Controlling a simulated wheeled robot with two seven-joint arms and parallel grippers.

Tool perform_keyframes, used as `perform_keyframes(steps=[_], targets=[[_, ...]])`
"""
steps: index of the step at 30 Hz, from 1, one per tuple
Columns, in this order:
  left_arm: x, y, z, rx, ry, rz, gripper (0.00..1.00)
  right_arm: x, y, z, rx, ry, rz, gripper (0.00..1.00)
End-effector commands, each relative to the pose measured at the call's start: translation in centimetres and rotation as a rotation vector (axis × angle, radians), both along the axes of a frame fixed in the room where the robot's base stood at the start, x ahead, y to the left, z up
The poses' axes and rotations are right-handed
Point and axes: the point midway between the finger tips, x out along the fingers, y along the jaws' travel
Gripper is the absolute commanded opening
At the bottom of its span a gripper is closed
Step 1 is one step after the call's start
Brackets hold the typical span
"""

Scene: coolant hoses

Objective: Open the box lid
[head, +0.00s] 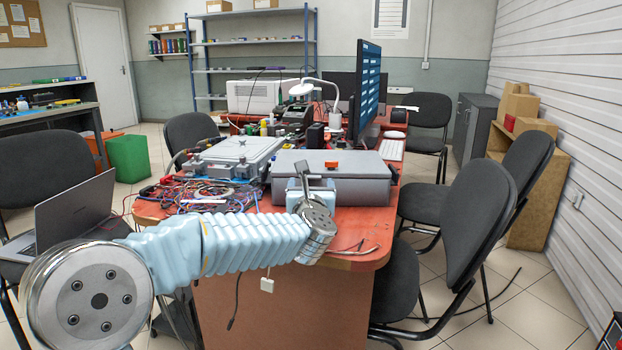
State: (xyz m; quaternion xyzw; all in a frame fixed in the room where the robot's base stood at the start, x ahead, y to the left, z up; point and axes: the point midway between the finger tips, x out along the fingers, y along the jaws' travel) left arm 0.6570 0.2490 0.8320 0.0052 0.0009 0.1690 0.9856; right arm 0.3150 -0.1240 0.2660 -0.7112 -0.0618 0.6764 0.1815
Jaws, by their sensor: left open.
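A grey box (345,186) with a flat, closed lid (367,163) sits on the red table near its front right corner. A small orange-red object (332,164) rests on top of the lid. My left gripper (304,178) is at the front left of the box, level with its front face. It is open, with nothing seen between its fingers. Its wrist hides part of the box's front, and I cannot tell whether a finger touches the lid. My right gripper is out of view.
A light grey metal case (236,152) stands directly left of the box, with tangled coloured cables (205,194) in front of it. Chairs (478,222) stand along the table's right side.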

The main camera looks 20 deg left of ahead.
Motion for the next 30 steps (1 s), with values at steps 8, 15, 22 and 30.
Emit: perform_keyframes(steps=[8,15,22,30], targets=[[2.6,1.0,0.0,0.000,0.000,0.001,0.79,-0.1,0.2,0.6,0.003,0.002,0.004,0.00],[2.7,1.0,0.0,0.000,0.000,0.001,0.79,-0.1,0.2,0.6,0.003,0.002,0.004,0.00],[2.7,1.0,0.0,0.000,0.000,0.001,0.48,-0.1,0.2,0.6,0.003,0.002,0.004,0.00],[2.7,1.0,0.0,0.000,0.000,0.001,0.07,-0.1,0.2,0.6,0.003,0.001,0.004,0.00]])
